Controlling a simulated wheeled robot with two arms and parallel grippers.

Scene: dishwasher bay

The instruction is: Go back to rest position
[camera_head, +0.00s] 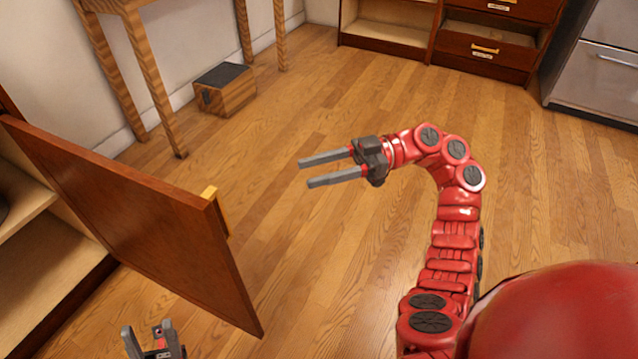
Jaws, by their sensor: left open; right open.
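My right gripper (321,171) is at the end of the red arm in the middle of the head view. Its two grey fingers are apart and empty, pointing left over the wooden floor. My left gripper (146,340) shows at the bottom edge, left of the middle, with its fingers apart and pointing up in the picture. Nothing shows between them. The rest of the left arm is out of the frame. The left gripper is below the open cabinet door (140,215) in the picture, and the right gripper is to the right of that door, apart from it.
The door has a yellow handle (217,210) and stands open from a cabinet (40,265) at the left. A wooden table (147,75) and a small box (226,90) stand at the back left. Drawers (487,47) and a grey appliance (600,70) are at the back right. The middle floor is clear.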

